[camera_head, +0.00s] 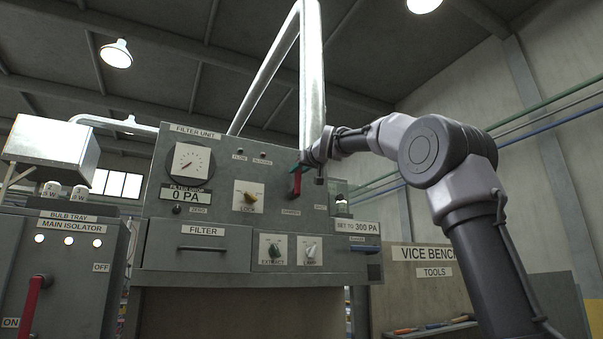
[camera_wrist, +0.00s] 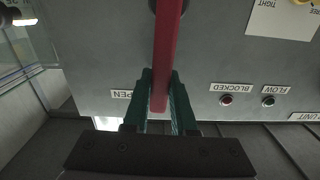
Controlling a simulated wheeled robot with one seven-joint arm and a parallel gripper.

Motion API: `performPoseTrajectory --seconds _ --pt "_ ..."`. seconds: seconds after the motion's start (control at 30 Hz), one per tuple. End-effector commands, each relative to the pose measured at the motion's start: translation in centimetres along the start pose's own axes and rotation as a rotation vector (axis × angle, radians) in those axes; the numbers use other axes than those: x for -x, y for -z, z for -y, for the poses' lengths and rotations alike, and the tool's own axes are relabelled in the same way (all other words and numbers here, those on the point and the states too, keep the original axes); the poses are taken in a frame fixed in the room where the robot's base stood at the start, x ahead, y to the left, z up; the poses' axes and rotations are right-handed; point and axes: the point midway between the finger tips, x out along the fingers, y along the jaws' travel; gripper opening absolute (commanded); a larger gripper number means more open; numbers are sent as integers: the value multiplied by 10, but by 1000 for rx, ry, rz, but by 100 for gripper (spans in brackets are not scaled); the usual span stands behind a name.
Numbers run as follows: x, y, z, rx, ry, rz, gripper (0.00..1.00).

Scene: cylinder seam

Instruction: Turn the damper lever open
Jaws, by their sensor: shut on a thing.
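The damper lever is a red bar on the grey filter unit panel. In the wrist view the lever (camera_wrist: 167,55) runs from its pivot at the top edge down between my gripper's green fingers. My gripper (camera_wrist: 160,105) is shut on the lever near its free end. In the head view the lever (camera_head: 297,184) shows as a small red piece below my gripper (camera_head: 301,168), at the panel's right side. An OPEN label (camera_wrist: 121,94) sits beside the fingers in the wrist view. The lever's tip is partly hidden by my fingers.
The filter unit panel (camera_head: 222,152) carries a gauge (camera_head: 191,163) reading near 0 PA, a yellow lock knob (camera_head: 247,197), and EXTRACT and LAMP knobs below. FLOW and BLOCKED lamps (camera_wrist: 226,100) are near the gripper. A vice bench (camera_head: 425,285) stands at right. The main isolator (camera_head: 70,262) is at left.

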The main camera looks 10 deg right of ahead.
Motion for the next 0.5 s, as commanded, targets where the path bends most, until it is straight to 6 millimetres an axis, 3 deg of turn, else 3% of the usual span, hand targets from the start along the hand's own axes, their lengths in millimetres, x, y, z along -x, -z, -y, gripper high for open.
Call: performPoseTrajectory --seconds 0.5 --pt "-1 -3 6 62 2 7 0"
